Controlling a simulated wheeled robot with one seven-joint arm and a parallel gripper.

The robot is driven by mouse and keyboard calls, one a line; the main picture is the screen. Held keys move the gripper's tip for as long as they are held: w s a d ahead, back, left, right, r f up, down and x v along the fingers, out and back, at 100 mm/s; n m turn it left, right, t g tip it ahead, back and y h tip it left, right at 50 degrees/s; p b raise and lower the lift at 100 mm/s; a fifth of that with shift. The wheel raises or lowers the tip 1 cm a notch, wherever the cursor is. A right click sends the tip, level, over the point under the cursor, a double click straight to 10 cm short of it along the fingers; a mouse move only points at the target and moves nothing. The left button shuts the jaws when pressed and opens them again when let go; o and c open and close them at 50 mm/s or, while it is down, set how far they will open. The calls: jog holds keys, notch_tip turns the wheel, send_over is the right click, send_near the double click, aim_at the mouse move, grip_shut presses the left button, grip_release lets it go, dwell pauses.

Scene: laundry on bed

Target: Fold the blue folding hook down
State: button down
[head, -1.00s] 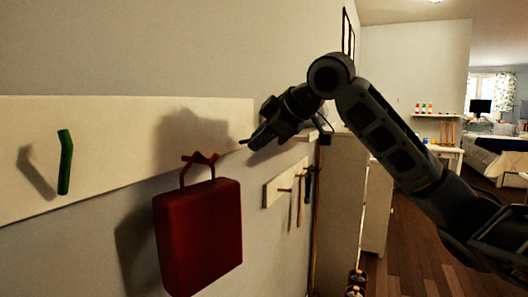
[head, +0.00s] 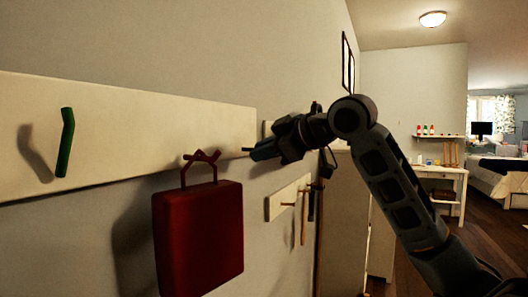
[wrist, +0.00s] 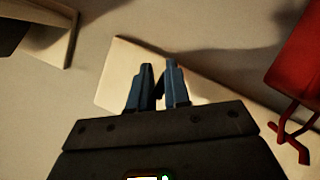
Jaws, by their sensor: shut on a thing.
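My gripper (head: 264,152) is at the right end of the white wall board (head: 120,122), with its blue-grey fingers pointing left. It is shut on the blue folding hook, which is mostly hidden by the fingers. A small dark tip of the hook (head: 247,149) sticks out past the fingers in the head view. In the wrist view, the two fingers (wrist: 160,80) stand close together over the end of the board (wrist: 205,82), with a dark blue piece (wrist: 159,84) between them. The hook's exact angle cannot be told.
A red bag (head: 198,238) hangs from a red hook (head: 203,156) left of my gripper. A green hook (head: 66,142) is farther left. A smaller rack (head: 283,200) with hanging tools is lower right, beside a pale cabinet (head: 340,220).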

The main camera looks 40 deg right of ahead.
jog(key=shift+a+f, duration=0.3)
jog(key=shift+f, duration=0.05)
jog(key=c, duration=1.3)
grip_release()
jog(key=shift+o, duration=0.5)
jog(key=shift+r, duration=0.1)
jog(key=shift+d, duration=0.15)
jog(key=v, duration=0.7)
jog(key=shift+s+r, duration=0.2)
jog(key=shift+s, duration=0.15)
